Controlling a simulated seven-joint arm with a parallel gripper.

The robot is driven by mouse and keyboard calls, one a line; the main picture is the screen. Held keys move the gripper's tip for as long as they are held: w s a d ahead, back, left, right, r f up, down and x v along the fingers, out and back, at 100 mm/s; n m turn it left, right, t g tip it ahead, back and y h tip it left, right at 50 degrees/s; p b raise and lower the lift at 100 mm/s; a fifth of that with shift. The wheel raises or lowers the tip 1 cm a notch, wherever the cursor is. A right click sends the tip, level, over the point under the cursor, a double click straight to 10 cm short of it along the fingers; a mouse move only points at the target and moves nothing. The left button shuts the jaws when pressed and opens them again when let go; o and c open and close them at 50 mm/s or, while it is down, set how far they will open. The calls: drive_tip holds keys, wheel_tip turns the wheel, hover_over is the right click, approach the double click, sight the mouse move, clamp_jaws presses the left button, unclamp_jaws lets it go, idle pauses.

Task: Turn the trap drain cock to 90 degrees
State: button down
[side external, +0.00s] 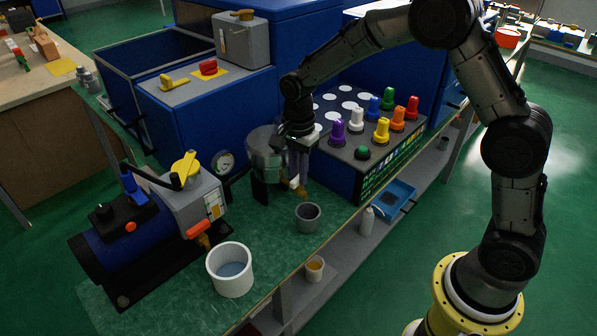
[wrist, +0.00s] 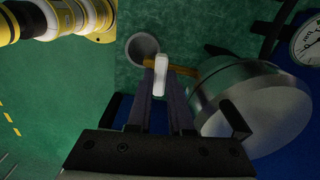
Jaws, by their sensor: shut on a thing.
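The trap is a shiny metal vessel (side external: 265,150); it also shows large in the wrist view (wrist: 255,100). A brass drain pipe (wrist: 184,70) sticks out from its side, and the drain cock's pale handle (wrist: 161,76) sits across that pipe. My gripper (side external: 297,178) is beside the vessel, pointing down. In the wrist view my gripper's fingers (wrist: 163,92) are shut on the pale handle, which partly hides the pipe behind it. The handle's exact angle is hard to read. A grey cup (side external: 307,217) stands on the bench below the cock.
A pressure gauge (side external: 226,163) stands left of the vessel. A blue panel with coloured knobs (side external: 360,153) stands close on the right. A blue machine with a yellow handle (side external: 184,165) and a white bucket (side external: 230,269) are at the front left. The green bench (side external: 260,232) is clear between them.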

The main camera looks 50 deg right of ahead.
drive_tip(key=n, duration=0.8)
drive_tip(key=shift+r+n, duration=0.1)
drive_tip(key=shift+n, duration=0.3)
drive_tip(key=n, duration=0.3)
drive_tip(key=shift+n, duration=2.3)
drive_tip(key=c, duration=0.8)
unclamp_jaws()
